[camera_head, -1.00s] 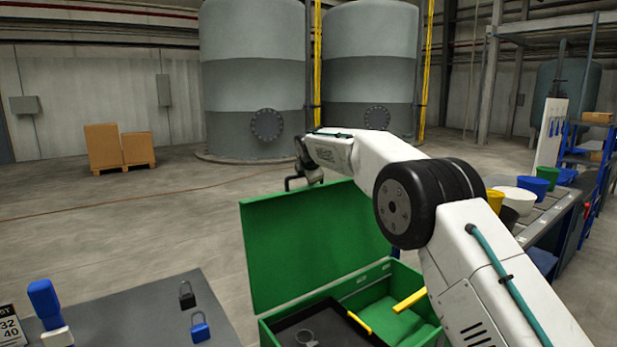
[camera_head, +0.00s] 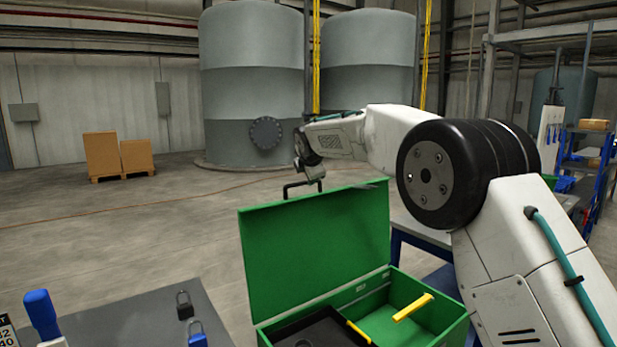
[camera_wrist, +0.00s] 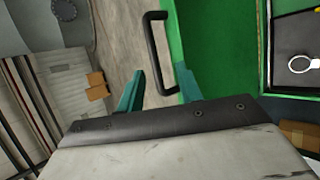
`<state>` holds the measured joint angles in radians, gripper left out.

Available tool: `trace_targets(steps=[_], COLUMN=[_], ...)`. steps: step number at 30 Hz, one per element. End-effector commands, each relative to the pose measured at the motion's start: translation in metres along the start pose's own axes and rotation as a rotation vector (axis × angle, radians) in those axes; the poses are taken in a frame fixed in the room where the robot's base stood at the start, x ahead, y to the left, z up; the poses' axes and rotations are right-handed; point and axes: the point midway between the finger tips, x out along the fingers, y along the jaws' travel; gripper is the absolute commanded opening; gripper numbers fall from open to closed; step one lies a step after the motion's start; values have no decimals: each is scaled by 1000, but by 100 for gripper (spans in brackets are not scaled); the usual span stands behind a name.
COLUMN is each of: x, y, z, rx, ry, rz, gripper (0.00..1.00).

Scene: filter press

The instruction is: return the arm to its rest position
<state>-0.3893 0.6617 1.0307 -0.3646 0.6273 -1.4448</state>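My arm reaches out to the left over the green toolbox (camera_head: 461,323), its elbow large in the head view. My gripper (camera_wrist: 160,80) shows two teal fingers standing apart with nothing held. In the head view the wrist end is just above the black lid handle (camera_head: 287,191); the fingers are not clear there. In the wrist view the handle (camera_wrist: 150,42) lies beyond and between the fingers; I cannot tell whether they touch it. The lid (camera_head: 315,245) stands open.
The toolbox holds a dark tray (camera_head: 318,332) and a yellow bar (camera_head: 412,307). A grey table (camera_head: 135,320) with padlocks (camera_head: 184,305) is at left. A blue-framed bench is behind my arm. Cardboard boxes (camera_head: 102,155) and tanks (camera_head: 252,90) stand farther back over open floor.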

Motion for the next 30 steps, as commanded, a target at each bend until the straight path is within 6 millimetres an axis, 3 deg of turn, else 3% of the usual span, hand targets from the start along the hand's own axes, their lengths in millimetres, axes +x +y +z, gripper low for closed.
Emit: trace_targets(steps=[6, 10, 14, 20, 30], x=[3, 14, -10, -79, -247], y=[-12, -64, -118, -192, -336], z=[-2, -14, -10, 13, 48], rx=[147, 316, 527, 836, 1352], ry=[-1, -4, -40, -141, -390], rz=[-44, -179, -323, -500, -726], gripper=[36, 36, 36, 36, 36])
